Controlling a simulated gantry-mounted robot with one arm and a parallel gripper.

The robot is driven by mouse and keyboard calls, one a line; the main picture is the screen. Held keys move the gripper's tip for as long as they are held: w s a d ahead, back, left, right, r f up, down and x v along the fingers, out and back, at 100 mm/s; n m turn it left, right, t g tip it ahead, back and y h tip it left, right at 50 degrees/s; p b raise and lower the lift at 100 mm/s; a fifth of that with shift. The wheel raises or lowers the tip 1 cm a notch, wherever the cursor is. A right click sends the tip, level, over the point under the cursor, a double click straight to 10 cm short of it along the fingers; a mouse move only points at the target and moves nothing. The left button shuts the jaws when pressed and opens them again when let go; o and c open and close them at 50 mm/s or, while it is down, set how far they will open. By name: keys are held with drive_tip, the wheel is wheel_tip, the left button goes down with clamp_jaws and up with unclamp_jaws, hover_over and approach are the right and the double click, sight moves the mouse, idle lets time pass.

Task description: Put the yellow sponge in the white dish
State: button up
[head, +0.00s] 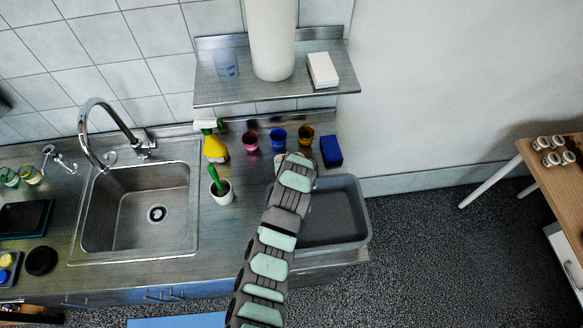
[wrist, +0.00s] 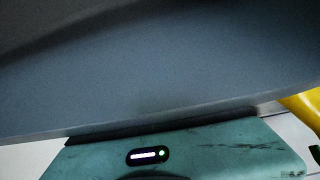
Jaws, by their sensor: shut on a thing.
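My gripper (head: 297,161) is at the end of my arm, over the back of the counter near the grey basin. My arm hides its fingertips and what they hold in the head view. In the wrist view, the teal gripper body (wrist: 215,145) shows at the bottom, and a blurred grey surface fills most of the picture. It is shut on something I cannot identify. I cannot make out the yellow sponge. A small pale edge (head: 279,158) beside my gripper may be the white dish, mostly hidden.
A grey basin (head: 359,207) sits under and right of my arm. Behind stand a yellow spray bottle (head: 215,149), a pink cup (head: 250,141), a blue cup (head: 278,138), a brown cup (head: 306,135) and a blue block (head: 331,151). A metal shelf (head: 215,95) overhangs. A white pot (head: 222,194) holds a green brush.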

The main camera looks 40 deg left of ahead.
drive_tip(key=shift+f, duration=0.2)
drive_tip(key=o, duration=0.9)
drive_tip(key=shift+r, duration=0.1)
drive_tip(key=b+v, duration=0.1)
drive_tip(key=v, duration=1.1)
drive_tip(key=shift+r+b, duration=0.2)
drive_tip(key=shift+b, duration=0.15)
drive_tip(key=shift+w, duration=0.1)
